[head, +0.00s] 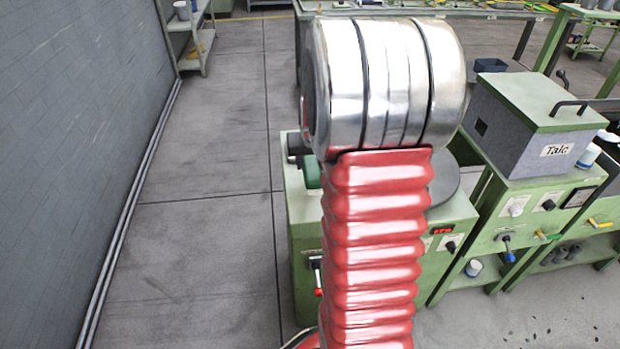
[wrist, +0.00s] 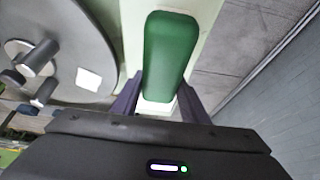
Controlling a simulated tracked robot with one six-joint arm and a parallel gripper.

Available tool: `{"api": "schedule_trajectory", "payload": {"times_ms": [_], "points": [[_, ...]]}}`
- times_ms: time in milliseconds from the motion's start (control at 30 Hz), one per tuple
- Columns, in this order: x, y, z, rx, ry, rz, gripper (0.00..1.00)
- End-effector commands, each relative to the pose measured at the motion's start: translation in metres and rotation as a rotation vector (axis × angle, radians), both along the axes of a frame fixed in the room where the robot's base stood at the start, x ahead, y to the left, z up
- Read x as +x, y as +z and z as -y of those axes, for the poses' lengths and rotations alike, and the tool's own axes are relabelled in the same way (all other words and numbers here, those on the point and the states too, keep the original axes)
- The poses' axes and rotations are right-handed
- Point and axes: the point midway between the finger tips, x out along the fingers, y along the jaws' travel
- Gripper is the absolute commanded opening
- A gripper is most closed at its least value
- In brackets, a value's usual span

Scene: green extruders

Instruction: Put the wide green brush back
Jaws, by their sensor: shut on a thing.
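The wide green brush (wrist: 170,52) shows in the wrist view as a long, rounded dark green block, lying lengthwise away from me. My gripper (wrist: 160,90) has one dark finger on each side of its near end and is shut on it. A pale green machine surface lies beneath and around the brush; I cannot tell whether the brush touches it. In the head view, a dark green piece (head: 311,176) shows at the left of the near machine, beside my red arm. My arm hides most of that area, and my gripper is not clearly visible there.
The green machine (head: 300,225) stands beside a grey Talc box (head: 535,115). A grey wall (head: 70,130) runs along the left, with clear floor (head: 215,235) between.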

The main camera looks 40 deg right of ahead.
Motion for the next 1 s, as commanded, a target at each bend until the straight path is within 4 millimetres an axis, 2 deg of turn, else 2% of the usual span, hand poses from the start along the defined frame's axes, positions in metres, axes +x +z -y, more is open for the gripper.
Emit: {"api": "schedule_trajectory", "payload": {"times_ms": [133,467,800,1000], "points": [[0.001,-0.014,0.000,-0.001,0.000,0.002,0.04],[0.001,-0.016,0.000,-0.001,0.000,0.002,0.04],[0.000,-0.051,0.000,0.000,0.000,0.000,0.04],[0.000,-0.052,0.001,-0.001,-0.001,0.003,0.04]]}}
